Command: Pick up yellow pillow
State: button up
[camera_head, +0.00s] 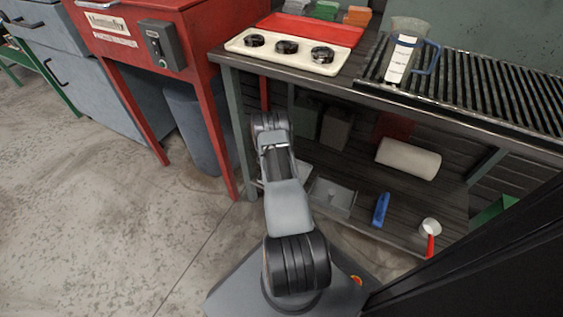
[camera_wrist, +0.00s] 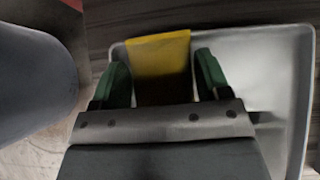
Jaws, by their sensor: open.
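The yellow pillow (camera_wrist: 160,52) shows in the wrist view as a flat yellow block with a dark lower side, at the left part of a pale tray (camera_wrist: 262,50). My gripper (camera_wrist: 160,72) is open, with one green finger on each side of the pillow. Gaps show between the fingers and the pillow, and its near end is hidden by the gripper body. Whether the fingers are level with it I cannot tell. In the head view my arm hides the gripper and the pillow; part of the tray (camera_head: 340,196) shows on the lower shelf.
A grey bin (camera_head: 192,125) stands left of the bench and shows close on the left in the wrist view (camera_wrist: 35,85). The bench top (camera_head: 340,84) overhangs the lower shelf.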

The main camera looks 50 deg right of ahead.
jog(key=c, duration=0.6)
jog(key=shift+o, duration=0.2)
